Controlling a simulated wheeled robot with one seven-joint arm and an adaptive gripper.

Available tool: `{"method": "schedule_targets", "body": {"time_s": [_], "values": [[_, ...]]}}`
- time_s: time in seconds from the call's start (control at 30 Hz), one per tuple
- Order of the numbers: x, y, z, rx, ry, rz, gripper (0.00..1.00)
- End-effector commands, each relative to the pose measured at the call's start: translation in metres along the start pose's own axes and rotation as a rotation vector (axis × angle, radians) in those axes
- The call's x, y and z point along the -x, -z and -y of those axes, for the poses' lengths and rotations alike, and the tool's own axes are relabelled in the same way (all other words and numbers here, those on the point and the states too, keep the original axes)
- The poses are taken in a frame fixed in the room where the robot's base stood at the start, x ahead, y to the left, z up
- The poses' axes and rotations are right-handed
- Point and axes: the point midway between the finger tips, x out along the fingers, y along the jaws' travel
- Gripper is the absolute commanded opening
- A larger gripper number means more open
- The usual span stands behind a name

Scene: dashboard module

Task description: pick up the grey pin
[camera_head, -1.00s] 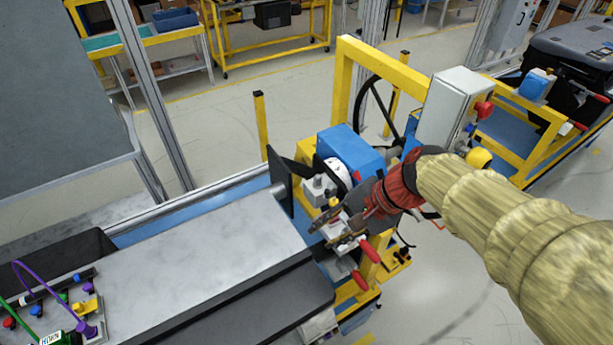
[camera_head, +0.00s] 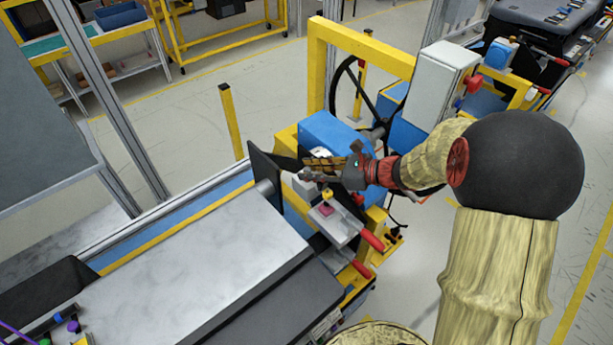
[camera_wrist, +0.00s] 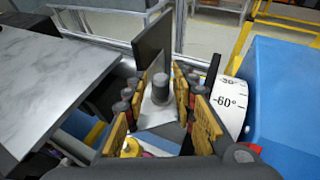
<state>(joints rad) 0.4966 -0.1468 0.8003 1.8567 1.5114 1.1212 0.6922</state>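The grey pin (camera_wrist: 160,84) is a short upright cylinder on a light metal block (camera_wrist: 152,113) in the wrist view. My gripper (camera_wrist: 158,92) is open, with its yellow-padded fingers spread to the left and right of the pin's line. The pin lies between and ahead of the fingers, and I see no contact. In the head view my gripper (camera_head: 306,170) is over the metal block (camera_head: 303,186) beside the blue housing. The pin is hard to make out there, behind or under the fingers.
A dark upright plate (camera_head: 268,172) stands close left of the gripper. A blue housing (camera_head: 332,136) with a white angle dial (camera_wrist: 229,104) is close on the other side. A red-handled clamp (camera_head: 372,240) is in front. A grey bench top (camera_head: 200,265) extends left.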

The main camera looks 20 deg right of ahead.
Motion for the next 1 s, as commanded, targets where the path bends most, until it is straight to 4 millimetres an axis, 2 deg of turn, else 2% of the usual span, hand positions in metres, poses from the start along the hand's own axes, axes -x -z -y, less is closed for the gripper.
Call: {"method": "schedule_targets", "body": {"time_s": [0.3,0.43,0.73,1.0], "values": [[-0.042,-0.004,0.000,0.002,-0.004,0.000,0.27],[-0.054,-0.004,0.001,0.001,-0.002,0.000,0.27],[-0.057,-0.006,0.001,0.001,-0.001,0.000,0.26],[-0.057,-0.005,0.001,0.001,-0.001,0.000,0.11]]}}
